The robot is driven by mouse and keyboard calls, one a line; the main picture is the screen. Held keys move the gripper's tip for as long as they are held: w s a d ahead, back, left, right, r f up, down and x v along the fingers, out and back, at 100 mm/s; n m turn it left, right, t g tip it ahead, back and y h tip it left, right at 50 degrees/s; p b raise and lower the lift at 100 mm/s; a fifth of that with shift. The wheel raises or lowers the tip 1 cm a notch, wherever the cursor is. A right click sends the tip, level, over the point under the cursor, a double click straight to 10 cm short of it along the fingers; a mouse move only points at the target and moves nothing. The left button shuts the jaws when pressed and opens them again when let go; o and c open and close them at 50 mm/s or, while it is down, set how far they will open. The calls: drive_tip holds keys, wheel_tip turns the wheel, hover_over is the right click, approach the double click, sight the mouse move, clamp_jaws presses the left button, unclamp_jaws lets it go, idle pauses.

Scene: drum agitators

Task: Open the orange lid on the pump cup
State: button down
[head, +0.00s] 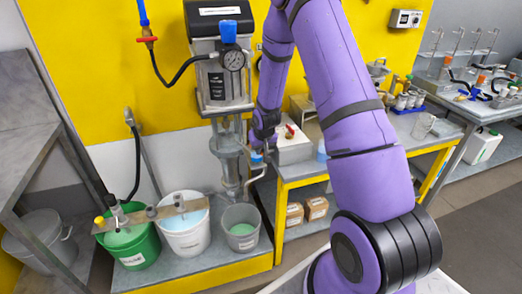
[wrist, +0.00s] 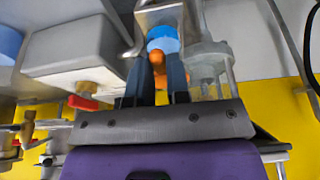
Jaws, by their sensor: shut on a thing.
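In the wrist view, my gripper (wrist: 161,66) has its two dark fingers closed around a small orange part, which looks like the orange lid (wrist: 157,58). A blue round piece (wrist: 163,39) sits just beyond the fingertips, under a grey metal bracket. More orange shows right of the fingers, in front of a clear flanged cup (wrist: 214,62). In the head view, my gripper (head: 261,149) is beside the lower part of the metal pump (head: 229,150). A small blue and orange piece (head: 256,158) shows at its tip. My fingers partly hide the lid.
A white box with a red tap (head: 289,131) stands close right of my gripper, on a yellow-framed table. Below left are a green bucket (head: 131,247), a white bucket (head: 185,238) and a grey bucket (head: 241,238). A gauge (head: 234,61) and hose are above.

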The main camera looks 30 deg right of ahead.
drive_tip(key=r+g, duration=0.1)
drive_tip(key=w+r+g+y, duration=0.1)
drive_tip(key=g, duration=0.1)
drive_tip(key=shift+w+d+r, duration=0.1)
drive_tip(key=shift+d+r, duration=0.05)
drive_tip(key=shift+r, duration=0.1)
drive_tip(key=shift+w+d+r+g+y, duration=0.15)
drive_tip(key=shift+w+r+g, duration=0.2)
drive_tip(key=shift+g, duration=0.25)
drive_tip(key=shift+w+r+g+y, duration=0.25)
drive_tip(key=shift+r+g, duration=0.15)
drive_tip(key=shift+g, duration=0.2)
drive_tip(key=shift+w+d+r+g+y, duration=0.1)
drive_tip(key=shift+w+r+g, duration=0.25)
drive_tip(key=shift+g, duration=0.25)
drive_tip(key=c, duration=1.1)
unclamp_jaws()
drive_tip(key=shift+r, duration=0.15)
drive_tip(key=shift+v, duration=3.65)
